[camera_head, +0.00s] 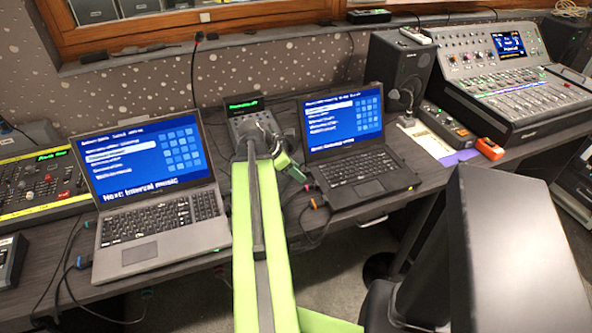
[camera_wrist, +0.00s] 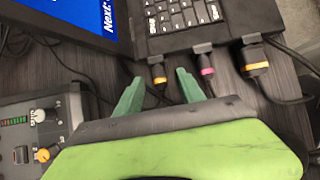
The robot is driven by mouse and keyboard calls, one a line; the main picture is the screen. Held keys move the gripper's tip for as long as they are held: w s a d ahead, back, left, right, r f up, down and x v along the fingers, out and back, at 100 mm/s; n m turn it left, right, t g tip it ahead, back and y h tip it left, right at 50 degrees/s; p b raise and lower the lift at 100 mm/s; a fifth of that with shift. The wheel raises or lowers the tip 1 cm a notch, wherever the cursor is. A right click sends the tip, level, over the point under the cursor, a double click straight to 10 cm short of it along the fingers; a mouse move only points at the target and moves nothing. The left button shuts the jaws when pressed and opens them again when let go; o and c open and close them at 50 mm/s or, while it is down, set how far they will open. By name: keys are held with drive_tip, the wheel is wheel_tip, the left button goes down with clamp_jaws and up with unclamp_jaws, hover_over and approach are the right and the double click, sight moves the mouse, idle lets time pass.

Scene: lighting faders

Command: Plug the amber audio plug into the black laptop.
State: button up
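The black laptop (camera_head: 352,165) stands open on the desk, right of centre in the head view; its keyboard corner (camera_wrist: 180,38) fills the top of the wrist view. A plug with an amber band (camera_wrist: 158,80) is at the laptop's side edge; I cannot tell whether it is seated. Beside it are a pink-banded plug (camera_wrist: 207,72) and a larger orange-banded plug (camera_wrist: 256,66). My gripper (camera_wrist: 159,75) is open, its green fingertips on either side of the amber-banded plug in the picture, not visibly gripping it. In the head view my gripper (camera_head: 294,170) is left of the laptop.
A grey laptop (camera_head: 160,222) stands open at left. A small device with a green display (camera_head: 243,107) is behind my arm. A black speaker (camera_head: 399,65) and a mixing console (camera_head: 515,80) are at right. Cables hang over the desk's front edge.

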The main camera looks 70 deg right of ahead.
drive_tip(key=p+v, duration=1.4)
drive_tip(key=v, duration=0.3)
drive_tip(key=shift+r, duration=0.15)
drive_tip(key=shift+w+a, duration=0.1)
